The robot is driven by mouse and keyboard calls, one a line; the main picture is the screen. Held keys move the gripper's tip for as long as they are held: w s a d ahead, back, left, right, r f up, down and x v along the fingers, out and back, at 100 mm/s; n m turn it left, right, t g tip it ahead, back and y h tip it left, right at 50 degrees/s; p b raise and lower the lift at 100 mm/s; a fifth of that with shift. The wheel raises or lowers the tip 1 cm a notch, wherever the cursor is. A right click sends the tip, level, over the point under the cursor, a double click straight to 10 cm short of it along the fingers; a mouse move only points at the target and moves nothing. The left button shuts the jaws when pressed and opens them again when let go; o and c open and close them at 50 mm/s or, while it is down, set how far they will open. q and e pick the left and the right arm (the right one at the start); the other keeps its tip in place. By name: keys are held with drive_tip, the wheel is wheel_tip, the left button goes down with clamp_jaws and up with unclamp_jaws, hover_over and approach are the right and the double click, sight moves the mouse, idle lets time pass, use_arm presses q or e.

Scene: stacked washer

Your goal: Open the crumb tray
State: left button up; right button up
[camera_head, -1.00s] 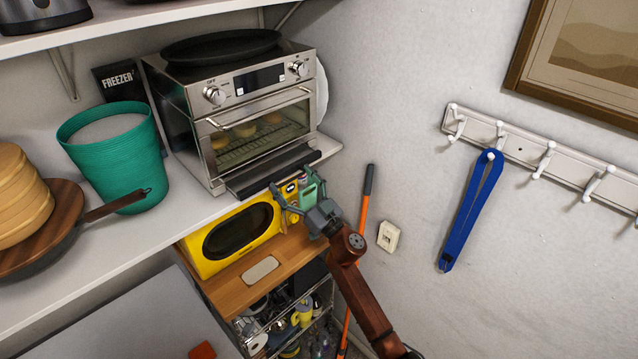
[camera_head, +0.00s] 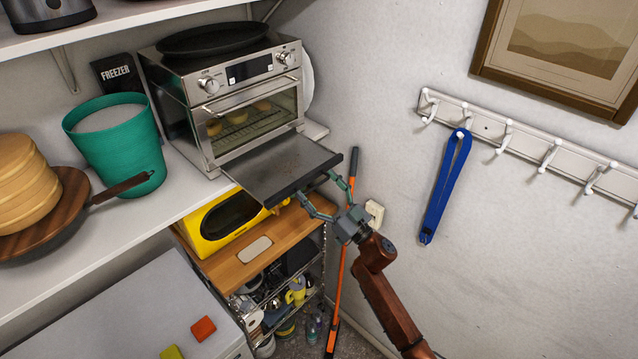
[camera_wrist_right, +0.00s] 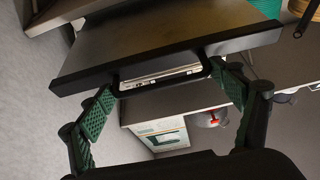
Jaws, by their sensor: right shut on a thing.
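The toaster oven (camera_head: 173,98) stands on the white shelf, its glass door shut. Its dark, flat crumb tray (camera_head: 279,167) is drawn far out from under the door and juts past the shelf edge. My right gripper (camera_head: 316,186) is at the tray's front edge, fingers spread wide and shut on the tray's handle. In the right wrist view, the crumb tray (camera_wrist_right: 150,48) spans the top, and the two green fingers of the right gripper (camera_wrist_right: 165,82) sit at either end of its handle loop. My left gripper is not in view.
A yellow microwave (camera_head: 196,240) sits below on a wooden cart top (camera_head: 233,277). A teal bin (camera_head: 125,165) and a pan (camera_head: 70,220) stand left on the shelf. An orange-handled pole (camera_head: 341,280) leans near the right wall, close to my arm.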

drive_tip(key=o, duration=1.4)
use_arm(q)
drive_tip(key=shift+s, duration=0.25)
use_arm(e)
drive_tip(key=v, duration=1.2)
